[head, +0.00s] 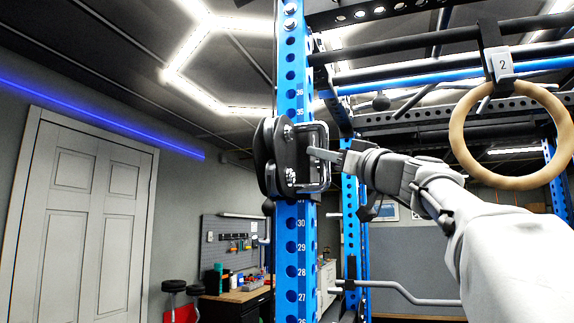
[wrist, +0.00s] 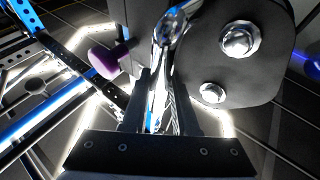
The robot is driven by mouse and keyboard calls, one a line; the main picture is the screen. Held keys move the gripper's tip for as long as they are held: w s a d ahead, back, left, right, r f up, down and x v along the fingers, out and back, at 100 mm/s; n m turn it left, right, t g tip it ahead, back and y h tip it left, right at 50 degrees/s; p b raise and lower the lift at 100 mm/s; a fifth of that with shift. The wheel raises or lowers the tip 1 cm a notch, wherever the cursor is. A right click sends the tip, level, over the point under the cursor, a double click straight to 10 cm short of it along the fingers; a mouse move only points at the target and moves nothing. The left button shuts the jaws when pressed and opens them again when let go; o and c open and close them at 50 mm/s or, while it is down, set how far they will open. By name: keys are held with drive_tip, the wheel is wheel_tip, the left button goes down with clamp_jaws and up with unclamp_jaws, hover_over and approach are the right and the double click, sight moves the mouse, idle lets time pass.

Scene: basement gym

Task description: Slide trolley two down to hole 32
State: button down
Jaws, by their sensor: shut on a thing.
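The trolley (head: 268,158), a black carriage with bolts and rollers, sits around the blue numbered upright (head: 292,250). No number shows on the trolley itself. My gripper (head: 328,155) reaches in from the right and is shut on the trolley's handle, a shiny loop on its right side. In the wrist view, the handle (wrist: 165,70) runs between the fingers, beside the dark bolted plate (wrist: 225,60). A purple knob (wrist: 103,62) is left of the handle.
A wooden ring (head: 455,140) hangs at the right under a tag marked 2, above my arm. A second blue upright (head: 350,235) and a grey bar (head: 410,297) stand behind. A workbench (head: 235,294) and white door (head: 78,215) are at the left.

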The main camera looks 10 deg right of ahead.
sight(329, 172)
drive_tip(key=shift+f+b, duration=1.65)
drive_tip(key=shift+f, duration=0.15)
drive_tip(key=shift+r, duration=0.1)
drive_tip(key=c, duration=0.7)
unclamp_jaws()
